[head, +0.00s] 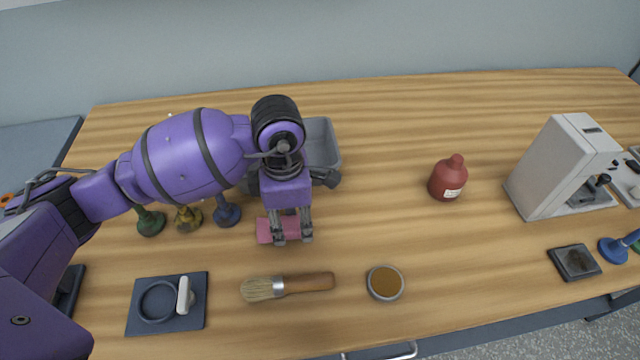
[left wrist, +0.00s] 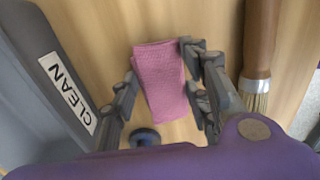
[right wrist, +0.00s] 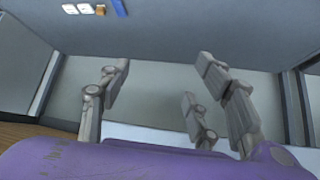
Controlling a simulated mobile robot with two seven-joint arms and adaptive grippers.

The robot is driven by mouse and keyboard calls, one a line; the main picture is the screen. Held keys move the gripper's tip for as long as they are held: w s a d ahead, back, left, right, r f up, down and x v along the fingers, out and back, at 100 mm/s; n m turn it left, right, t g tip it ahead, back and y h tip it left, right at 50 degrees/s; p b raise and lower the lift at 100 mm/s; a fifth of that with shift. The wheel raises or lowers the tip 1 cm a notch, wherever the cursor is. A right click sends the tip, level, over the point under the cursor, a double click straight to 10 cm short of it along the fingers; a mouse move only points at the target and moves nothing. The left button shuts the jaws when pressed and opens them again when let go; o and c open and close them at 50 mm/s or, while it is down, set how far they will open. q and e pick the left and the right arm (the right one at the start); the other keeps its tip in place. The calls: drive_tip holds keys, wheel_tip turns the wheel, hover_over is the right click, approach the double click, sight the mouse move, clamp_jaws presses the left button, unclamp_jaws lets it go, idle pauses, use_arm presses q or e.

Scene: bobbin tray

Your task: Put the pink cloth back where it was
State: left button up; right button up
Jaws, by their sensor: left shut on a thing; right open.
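The pink cloth (head: 265,229) is a small folded piece at the table's middle left, beneath my left gripper (head: 292,239). It also shows in the left wrist view (left wrist: 160,82), between the fingers of my left gripper (left wrist: 160,68), with the right finger touching its edge. My left gripper is shut on the cloth, low over the wood; I cannot tell whether the cloth still touches the table. My right gripper (right wrist: 162,72) is open and empty, seen only in the right wrist view.
A grey bin (head: 330,145) labelled CLEAN stands behind my left gripper. Green (head: 150,222), yellow (head: 188,218) and blue (head: 227,211) bobbin-like stands are left. A brush (head: 305,282) and amber dish (head: 385,282) lie in front. A red bottle (head: 448,180) stands right; wood between is clear.

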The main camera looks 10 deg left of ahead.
sight(290, 222)
use_arm(q)
drive_tip(key=shift+a+f, duration=0.2)
drive_tip(key=shift+f, duration=0.6)
drive_tip(key=shift+r, duration=0.1)
drive_tip(key=shift+s+d, duration=0.1)
drive_tip(key=o, duration=1)
drive_tip(key=shift+o, duration=0.5)
use_arm(e)
drive_tip(key=shift+w, duration=0.55)
use_arm(q)
drive_tip(key=shift+r, duration=0.15)
wheel_tip(290, 222, up, 12)
use_arm(e)
drive_tip(key=shift+a+r, duration=0.1)
